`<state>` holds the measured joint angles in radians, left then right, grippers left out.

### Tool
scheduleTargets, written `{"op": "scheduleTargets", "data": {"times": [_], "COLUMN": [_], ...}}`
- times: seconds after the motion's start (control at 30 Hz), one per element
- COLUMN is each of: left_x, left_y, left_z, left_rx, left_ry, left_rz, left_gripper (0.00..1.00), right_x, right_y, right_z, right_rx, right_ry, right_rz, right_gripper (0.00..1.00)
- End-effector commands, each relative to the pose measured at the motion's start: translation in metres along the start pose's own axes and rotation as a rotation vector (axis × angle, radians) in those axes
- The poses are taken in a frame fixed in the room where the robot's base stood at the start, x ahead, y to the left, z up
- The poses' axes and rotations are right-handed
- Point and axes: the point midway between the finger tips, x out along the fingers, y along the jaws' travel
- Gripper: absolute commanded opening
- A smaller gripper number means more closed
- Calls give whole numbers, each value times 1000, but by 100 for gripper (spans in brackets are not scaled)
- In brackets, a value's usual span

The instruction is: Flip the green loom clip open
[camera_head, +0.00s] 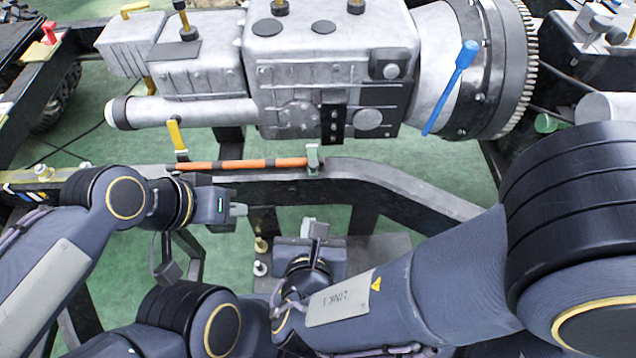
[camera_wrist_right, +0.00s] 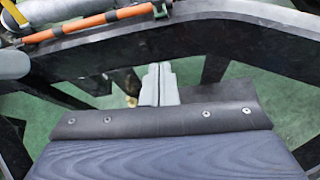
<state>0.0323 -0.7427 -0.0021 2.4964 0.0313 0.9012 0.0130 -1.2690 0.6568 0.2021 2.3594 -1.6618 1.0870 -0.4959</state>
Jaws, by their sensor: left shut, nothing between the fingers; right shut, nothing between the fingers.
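The green loom clip (camera_head: 312,158) sits on the dark frame rail at the right end of an orange cable (camera_head: 245,164). In the right wrist view the clip (camera_wrist_right: 161,8) shows small at the top edge; I cannot tell whether its flap is over the cable. My right gripper (camera_head: 315,229) is below the clip, apart from it, with its fingers shut and empty; they also show in the right wrist view (camera_wrist_right: 158,75). My left gripper (camera_head: 240,210) is shut and empty, below and left of the clip, just in front of the rail.
A yellow clip (camera_head: 176,135) stands tilted up at the cable's left end. The grey gearbox (camera_head: 300,75) lies behind the rail, with a blue lever (camera_head: 450,87) at its right. A dark rail (camera_head: 390,178) curves off to the right. Open green floor shows between the frame members.

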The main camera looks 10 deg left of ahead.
Motion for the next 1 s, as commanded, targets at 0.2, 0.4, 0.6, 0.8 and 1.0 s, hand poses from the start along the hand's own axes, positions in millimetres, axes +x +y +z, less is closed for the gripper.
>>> {"op": "scheduleTargets", "data": {"times": [0.2, 0.4, 0.6, 0.8, 1.0], "left_x": [-1, 2, 8, 12, 4], "left_y": [0, -1, -4, -6, -2], "left_z": [0, 1, 4, 6, 2], "left_rx": [0, 0, 0, 0, 0], "left_ry": [0, 0, 0, 0, 0], "left_rz": [0, 0, 0, 0, 0], "left_gripper": [0, 0, 0, 0, 0], "right_x": [0, 10, 46, 90, 104], "right_y": [0, -2, -2, -2, -2], "right_z": [1, 0, -1, -1, 25], "right_rx": [3, 5, 6, 6, 10], "right_ry": [0, 2, 3, 2, -1], "right_rz": [-1, -6, -9, -8, -4], "right_gripper": [0, 0, 0, 0, 0]}}
